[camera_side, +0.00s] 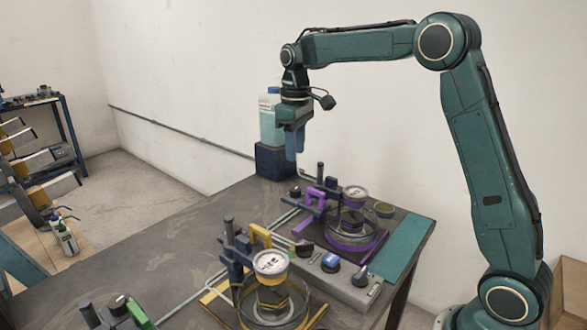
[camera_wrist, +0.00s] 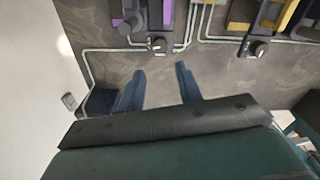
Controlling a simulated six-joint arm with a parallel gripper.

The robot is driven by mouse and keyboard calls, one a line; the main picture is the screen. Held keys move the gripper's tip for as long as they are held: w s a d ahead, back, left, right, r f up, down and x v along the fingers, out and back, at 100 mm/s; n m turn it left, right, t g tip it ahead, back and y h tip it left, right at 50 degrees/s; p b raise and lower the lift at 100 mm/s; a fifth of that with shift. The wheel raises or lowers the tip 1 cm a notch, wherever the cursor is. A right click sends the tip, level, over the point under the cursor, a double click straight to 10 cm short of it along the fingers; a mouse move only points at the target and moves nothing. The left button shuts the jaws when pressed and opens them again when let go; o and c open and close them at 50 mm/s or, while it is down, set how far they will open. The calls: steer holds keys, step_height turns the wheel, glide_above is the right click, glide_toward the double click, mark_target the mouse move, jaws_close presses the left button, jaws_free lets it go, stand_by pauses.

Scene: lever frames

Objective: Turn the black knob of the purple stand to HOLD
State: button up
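The purple stand (camera_side: 318,228) is at the back right of the table, carrying a round glass dish and a gauge-like disc. Its black knob (camera_side: 295,192) appears at its far left end; in the wrist view the knob (camera_wrist: 157,45) has a pale mark, and purple parts (camera_wrist: 167,12) show beside it. The knob's setting and any HOLD label are too small to read. My gripper (camera_side: 294,142) is above the table's back edge, higher than the knob and apart from it. In the wrist view its two fingers (camera_wrist: 159,88) are spread with nothing between them.
A yellow stand (camera_side: 215,300) is in front of the purple one, with its own knob (camera_wrist: 258,48). A green stand (camera_side: 138,315) is at the front left. A bottle (camera_side: 270,122) on a dark block (camera_side: 272,162) stands close behind my gripper. Pipes run along the table.

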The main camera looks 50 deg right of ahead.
steer(key=shift+r, duration=1.7)
steer(key=s+a+r+m+t, duration=0.1)
steer(key=s+a+r+t, duration=0.15)
steer(key=s, duration=0.55)
steer(key=s+a+r+t, duration=0.1)
steer(key=s+a+r, duration=0.15)
steer(key=s, duration=0.55)
steer(key=s+a+f+m+t, duration=0.1)
steer(key=s+a+f, duration=0.1)
steer(key=s, duration=0.5)
steer(key=s+a+f+t, duration=0.1)
steer(key=s+f, duration=0.4)
steer(key=s, duration=0.2)
steer(key=shift+s+a+f+m, duration=0.15)
steer(key=shift+s+a+m, duration=0.15)
steer(key=shift+a+m, duration=0.1)
